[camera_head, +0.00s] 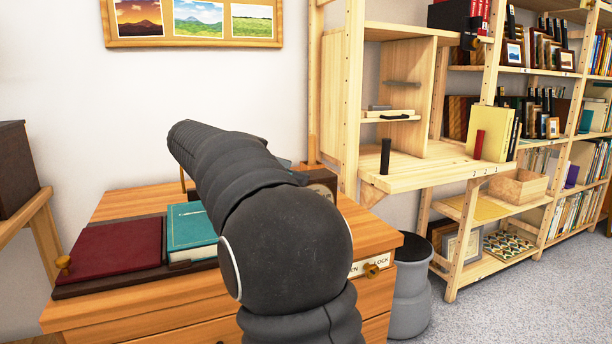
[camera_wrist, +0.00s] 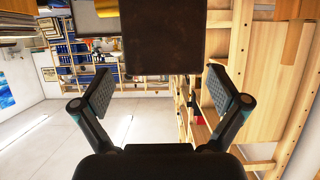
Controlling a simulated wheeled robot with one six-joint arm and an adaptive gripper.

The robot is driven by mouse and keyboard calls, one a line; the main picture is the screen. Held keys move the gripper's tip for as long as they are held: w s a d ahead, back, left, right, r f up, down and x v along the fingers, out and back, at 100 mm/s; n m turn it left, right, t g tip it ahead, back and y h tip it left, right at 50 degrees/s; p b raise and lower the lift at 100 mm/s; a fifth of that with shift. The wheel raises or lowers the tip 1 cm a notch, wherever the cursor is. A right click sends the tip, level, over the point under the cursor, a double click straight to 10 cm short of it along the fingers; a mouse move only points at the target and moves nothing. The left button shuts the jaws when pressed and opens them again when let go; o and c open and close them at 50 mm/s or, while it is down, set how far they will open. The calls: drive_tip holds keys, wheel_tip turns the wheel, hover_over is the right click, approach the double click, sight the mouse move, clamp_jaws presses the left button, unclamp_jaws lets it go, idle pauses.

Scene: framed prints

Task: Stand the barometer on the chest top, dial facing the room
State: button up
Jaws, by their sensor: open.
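A dark brown wooden block, which looks like the barometer (camera_head: 322,178), stands at the back right of the wooden chest top (camera_head: 365,228). In the wrist view a dark brown flat face (camera_wrist: 162,40), likely the same block, lies ahead of my gripper (camera_wrist: 160,82). The gripper's fingers are spread, one on each side of that face, with gaps showing. I cannot tell the distance.
A dark red folder (camera_head: 112,247) and a teal book (camera_head: 190,232) lie on the chest's left half. A wooden shelf unit (camera_head: 430,176) stands close at the right, with a black cylinder (camera_head: 385,157) on its desk board.

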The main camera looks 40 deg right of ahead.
drive_tip(key=v, duration=0.8)
drive_tip(key=shift+a, duration=0.15)
drive_tip(key=shift+r, duration=0.1)
drive_tip(key=s+a+f+n+t+y, duration=0.4)
drive_tip(key=s+a+f+n+y, duration=0.2)
drive_tip(key=s+a+f+n, duration=0.2)
drive_tip(key=s+a+f+n+t+y, duration=0.5)
drive_tip(key=s+a+f+n+y, duration=0.2)
drive_tip(key=s+f+n, duration=0.6)
drive_tip(key=s+a+f, duration=0.2)
drive_tip(key=s+f, duration=0.1)
drive_tip(key=f, duration=0.1)
drive_tip(key=shift+s+a, duration=0.3)
drive_tip(key=shift+s, duration=0.05)
